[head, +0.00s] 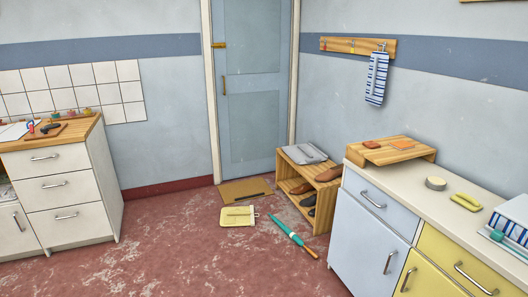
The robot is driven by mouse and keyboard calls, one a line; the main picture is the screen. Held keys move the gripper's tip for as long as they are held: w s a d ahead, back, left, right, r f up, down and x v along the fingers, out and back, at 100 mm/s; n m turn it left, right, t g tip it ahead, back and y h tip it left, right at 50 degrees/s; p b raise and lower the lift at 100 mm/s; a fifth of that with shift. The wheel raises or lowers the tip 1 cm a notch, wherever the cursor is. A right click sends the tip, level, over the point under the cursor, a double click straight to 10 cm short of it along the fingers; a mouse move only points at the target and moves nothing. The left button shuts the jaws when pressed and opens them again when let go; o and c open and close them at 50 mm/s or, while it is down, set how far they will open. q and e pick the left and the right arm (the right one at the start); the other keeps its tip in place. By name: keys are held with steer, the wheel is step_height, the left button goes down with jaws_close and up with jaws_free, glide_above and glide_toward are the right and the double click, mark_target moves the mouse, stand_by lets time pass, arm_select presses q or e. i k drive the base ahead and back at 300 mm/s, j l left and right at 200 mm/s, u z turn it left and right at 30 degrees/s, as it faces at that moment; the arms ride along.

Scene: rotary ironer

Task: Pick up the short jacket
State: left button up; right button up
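I cannot tell for certain which thing is the short jacket. A pale yellow flat cloth item (238,216) lies on the red floor in front of the brown doormat (245,191). A grey folded cloth item (303,154) lies on top of the wooden shoe rack (322,215). A blue and white striped cloth (376,80) hangs from the wooden hook rail (345,46) on the right wall. Neither of my grippers is in view.
A green umbrella (292,236) lies on the floor beside the shoe rack. A white counter (452,210) with blue and yellow cabinets stands at the right, white drawers (60,190) at the left. The door (250,90) is shut. The floor between is mostly clear.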

mark_target(308, 154)
steer(key=i, duration=1.7)
steer(key=i+j+u, duration=0.1)
steer(key=i, duration=1.65)
steer(key=i+l, duration=0.1)
steer(key=i, duration=1.6)
